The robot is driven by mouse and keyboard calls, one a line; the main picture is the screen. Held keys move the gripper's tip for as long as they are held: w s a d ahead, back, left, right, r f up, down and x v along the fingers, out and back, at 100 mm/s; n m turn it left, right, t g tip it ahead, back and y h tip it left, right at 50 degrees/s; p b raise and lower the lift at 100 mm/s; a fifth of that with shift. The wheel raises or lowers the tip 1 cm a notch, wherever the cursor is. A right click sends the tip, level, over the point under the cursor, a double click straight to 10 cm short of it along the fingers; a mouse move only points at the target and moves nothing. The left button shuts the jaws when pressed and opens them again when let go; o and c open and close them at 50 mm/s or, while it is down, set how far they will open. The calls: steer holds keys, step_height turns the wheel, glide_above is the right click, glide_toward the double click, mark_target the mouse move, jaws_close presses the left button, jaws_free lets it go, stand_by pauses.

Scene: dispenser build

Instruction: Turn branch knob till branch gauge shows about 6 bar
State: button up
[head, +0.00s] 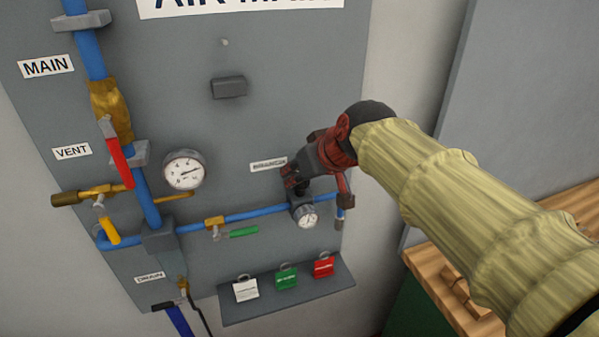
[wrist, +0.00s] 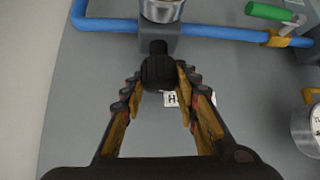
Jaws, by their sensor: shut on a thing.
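The branch knob (wrist: 160,73) is a dark ribbed knob below the regulator body in the wrist view. My gripper (head: 294,182) is shut on it, one finger on each side. In the head view my fingers mostly hide the knob. The branch gauge (head: 307,216) is a small round white dial just below my gripper, on the blue pipe. Its needle is too small to read surely. In the wrist view only the lower part of this gauge (wrist: 163,10) shows at the top edge, its face out of sight.
A larger gauge (head: 184,171) sits left on the grey panel (head: 230,130). A green-handled valve (head: 243,231) is on the branch pipe, left of the branch gauge. A red handle (head: 120,160) is further left. Several tags, one red (head: 324,267), hang below. A wooden bench (head: 455,290) stands right.

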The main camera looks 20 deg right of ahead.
steer(key=shift+m+h+p, duration=0.9)
steer(key=shift+m+p, duration=0.05)
steer(key=shift+m, duration=0.25)
steer(key=o, duration=1.2)
steer(key=shift+r, duration=0.1)
steer(key=v, duration=1.2)
steer(key=shift+s+a, duration=0.1)
